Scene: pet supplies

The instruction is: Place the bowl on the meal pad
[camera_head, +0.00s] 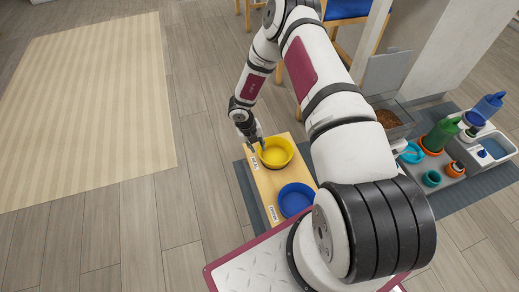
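A yellow bowl (276,152) is over the far end of a light wooden board (266,186), upright or nearly so. I cannot tell whether it rests on the board. My gripper (260,146) points down at the bowl's left rim, and its fingertips seem to meet the rim. The fingers are too small to show whether they are shut on it. A blue bowl (296,199) sits on the near end of the board. Small white labels lie on the board's left edge, one near each bowl; their words are hard to read. I cannot tell which surface is the meal pad.
A dark grey mat (240,184) lies under the board. My arm hides the middle right. On the right, a grey tray (456,165) holds bottles and small cups beside a clear food bin (395,117). A beige rug (90,100) and open floor lie left.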

